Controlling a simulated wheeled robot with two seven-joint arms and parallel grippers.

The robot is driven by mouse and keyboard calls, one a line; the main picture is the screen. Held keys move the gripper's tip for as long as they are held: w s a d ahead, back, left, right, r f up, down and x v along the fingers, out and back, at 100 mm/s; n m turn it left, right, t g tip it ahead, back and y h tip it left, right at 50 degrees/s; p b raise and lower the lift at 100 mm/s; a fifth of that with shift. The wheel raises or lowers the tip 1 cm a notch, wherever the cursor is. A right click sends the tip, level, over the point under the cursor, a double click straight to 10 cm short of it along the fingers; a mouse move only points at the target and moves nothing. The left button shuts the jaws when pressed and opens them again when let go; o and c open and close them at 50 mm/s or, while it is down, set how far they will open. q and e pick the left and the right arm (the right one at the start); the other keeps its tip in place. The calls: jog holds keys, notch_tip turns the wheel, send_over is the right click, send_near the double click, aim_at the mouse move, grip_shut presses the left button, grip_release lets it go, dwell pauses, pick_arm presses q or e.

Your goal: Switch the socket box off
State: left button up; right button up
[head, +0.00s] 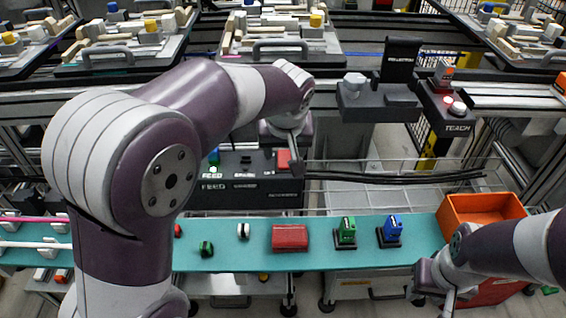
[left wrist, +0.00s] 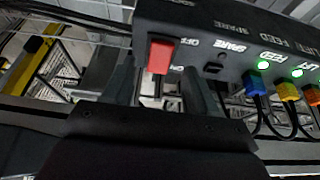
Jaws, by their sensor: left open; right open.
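The socket box (head: 245,188) is a black box behind the teal bench in the head view, with a "FEED" label and a green light. Its red switch (head: 284,160) is at the right end. The left wrist view shows the red switch (left wrist: 160,57) up close beside an "OFF" label. Green lamps there are lit above a blue plug (left wrist: 256,82) and a yellow plug (left wrist: 287,92). My left gripper (left wrist: 160,88) is open, its fingers on either side of the switch; contact cannot be told. My right gripper (head: 440,288) is open and empty at the lower right.
The teal bench (head: 330,262) carries a red block (head: 290,238), a green device (head: 346,232), a blue device (head: 390,230) and small parts. An orange bin (head: 480,208) stands at its right end. A black "TEACH" box (head: 445,110) is at upper right. Loaded pallets line the back.

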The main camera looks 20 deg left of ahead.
aim_at(285, 159)
pick_arm(q)
jog(key=x, duration=0.3)
jog(key=shift+w+f+b, duration=0.1)
jog(key=shift+b, duration=0.2)
